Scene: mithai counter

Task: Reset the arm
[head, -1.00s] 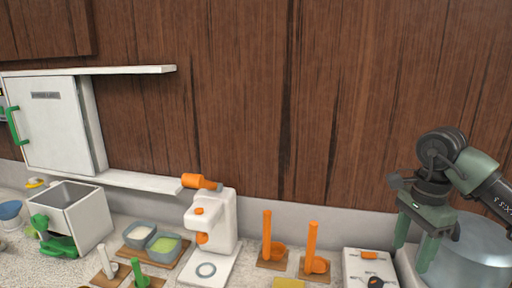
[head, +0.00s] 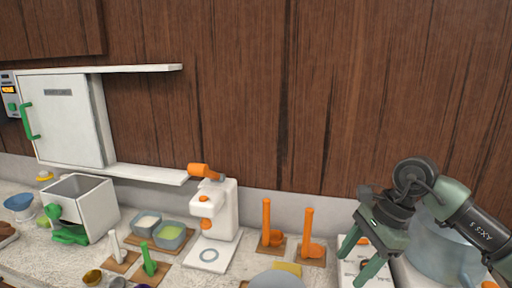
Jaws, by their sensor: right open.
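The arm comes in from the right edge and covers part of the pot. My left gripper is not in view.
A white machine with an orange lever (head: 216,214) stands mid-counter. Two orange upright holders (head: 308,232) are right of it. Two small tubs (head: 171,236), a white box (head: 85,203) and a wall cabinet (head: 70,120) are left. Open wall lies above the counter.

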